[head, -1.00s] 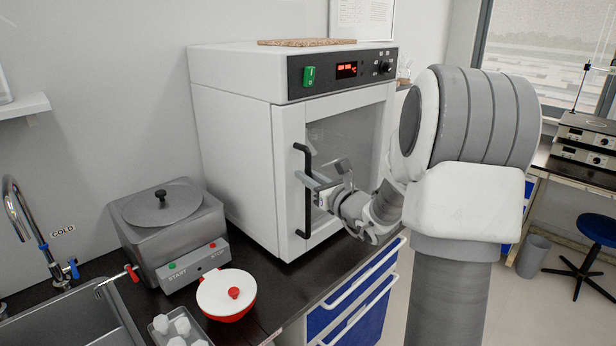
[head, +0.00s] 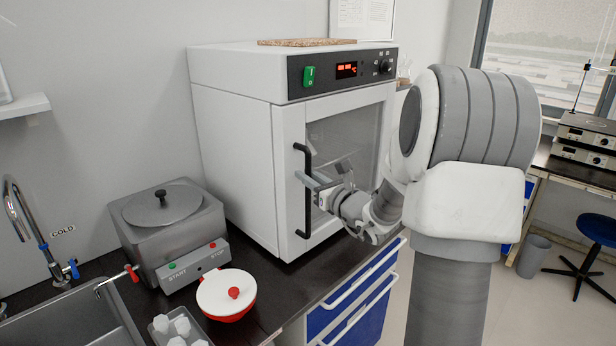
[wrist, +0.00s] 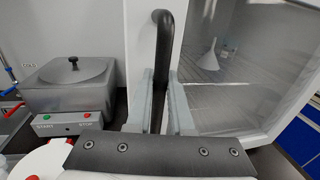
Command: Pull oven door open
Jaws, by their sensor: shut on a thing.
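The white oven (head: 236,130) stands on the dark counter. Its glass door (head: 352,135) looks shut against the body in the head view; a small gap cannot be ruled out. A black upright bar handle (head: 305,205) runs along the door's left edge, and it also shows in the wrist view (wrist: 163,35). My gripper (head: 308,181) reaches it from the right. In the wrist view my gripper (wrist: 159,100) has one finger on each side of the handle and is shut on it. My fingers hide part of the bar.
A grey water bath (head: 165,235) with START and STOP buttons stands left of the oven. A red pot with a white lid (head: 226,290) and a tray of white pieces (head: 172,325) sit in front. Blue drawers (head: 350,315) are below.

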